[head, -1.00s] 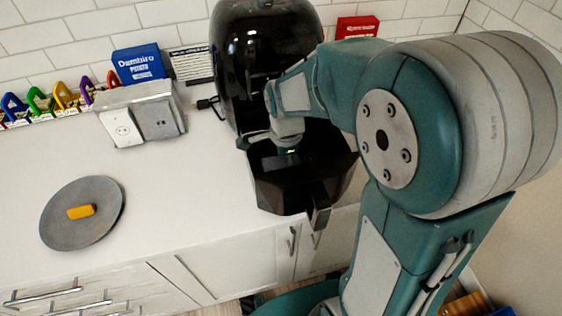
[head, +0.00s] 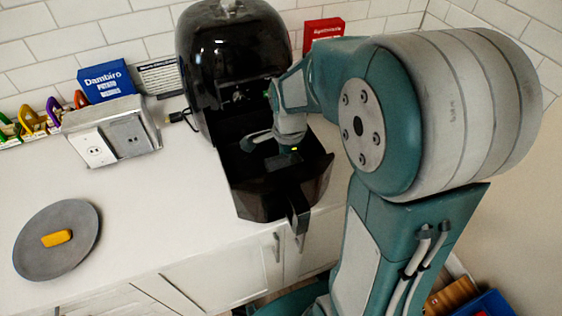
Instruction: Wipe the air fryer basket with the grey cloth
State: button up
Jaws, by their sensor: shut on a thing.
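The black air fryer (head: 212,75) stands on the white counter against the tiled wall. Its basket (head: 262,200) is pulled out at the front, with the handle (head: 298,212) toward the counter edge. My gripper (head: 283,160) reaches down into the open basket, its end low inside. A dark grey patch at the gripper's tip looks like the grey cloth (head: 279,162); it is small and hard to separate from the dark basket. The fingertips are mostly hidden by the wrist and the basket's shadow.
A grey round plate (head: 30,262) with a yellow block (head: 57,238) lies at the left on the counter. A socket box (head: 112,134), blue box (head: 106,85) and red box (head: 322,31) stand along the wall. Counter between plate and fryer is clear.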

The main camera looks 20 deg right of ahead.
aim_at(272, 158)
jog(key=shift+d, duration=0.25)
jog(key=shift+a+f, duration=0.15)
jog(key=shift+a, duration=3.8)
jog(key=shift+d, duration=2.1)
jog(key=shift+w+d, duration=0.25)
jog(key=shift+d, duration=0.2)
jog(key=shift+w+d, duration=0.25)
jog(key=shift+d, duration=0.45)
jog(key=shift+w+d, duration=0.25)
jog(key=shift+d, duration=0.45)
jog(key=shift+a, duration=4.05)
jog(key=shift+d+f, duration=0.1)
jog(key=shift+d, duration=3.95)
jog(key=shift+a, duration=4.05)
jog(key=shift+d, duration=2.05)
